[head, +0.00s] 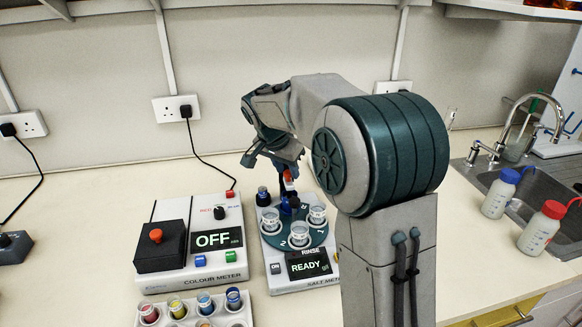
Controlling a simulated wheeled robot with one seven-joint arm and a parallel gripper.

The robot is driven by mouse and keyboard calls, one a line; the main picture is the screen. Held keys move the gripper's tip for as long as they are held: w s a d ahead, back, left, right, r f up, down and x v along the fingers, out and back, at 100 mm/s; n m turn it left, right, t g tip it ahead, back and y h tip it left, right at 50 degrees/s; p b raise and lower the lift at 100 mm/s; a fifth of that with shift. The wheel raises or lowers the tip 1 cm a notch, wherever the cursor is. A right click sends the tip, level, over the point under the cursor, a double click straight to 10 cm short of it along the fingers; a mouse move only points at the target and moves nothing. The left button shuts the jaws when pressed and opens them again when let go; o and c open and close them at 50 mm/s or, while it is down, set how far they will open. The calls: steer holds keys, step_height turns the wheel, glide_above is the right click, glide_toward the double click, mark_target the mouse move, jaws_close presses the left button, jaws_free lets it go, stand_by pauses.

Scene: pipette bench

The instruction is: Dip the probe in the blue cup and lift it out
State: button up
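The salt meter (291,284) stands mid-bench, its screen reading READY, with a round teal turntable. Clear cups (299,234) stand on the turntable. A slim red-and-white piece (289,180), perhaps the probe, shows upright under my gripper (284,168), above a dark blue part at the turntable's back. My gripper points down; its fingers are small and partly hidden, so I cannot tell whether they hold this piece. In the sample rack (187,322) at the front, one cup (233,298) looks blue and another (206,303) light blue; I cannot tell which is the blue cup.
The colour meter (202,280) stands left of the salt meter, its screen reading OFF. My arm covers the bench right of the salt meter. Blue-capped (496,195) and red-capped (541,228) bottles stand by the sink (519,190) at right. The bench behind the meters is mostly clear.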

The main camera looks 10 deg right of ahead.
jaws_close()
steer(key=shift+w+r+p, duration=0.1)
steer(key=shift+r+p, duration=1.15)
steer(key=shift+r, duration=1.55)
jaws_free()
steer(key=shift+r, duration=0.1)
steer(key=v, duration=1.3)
steer(key=shift+s+r, duration=0.25)
steer(key=shift+r, duration=0.1)
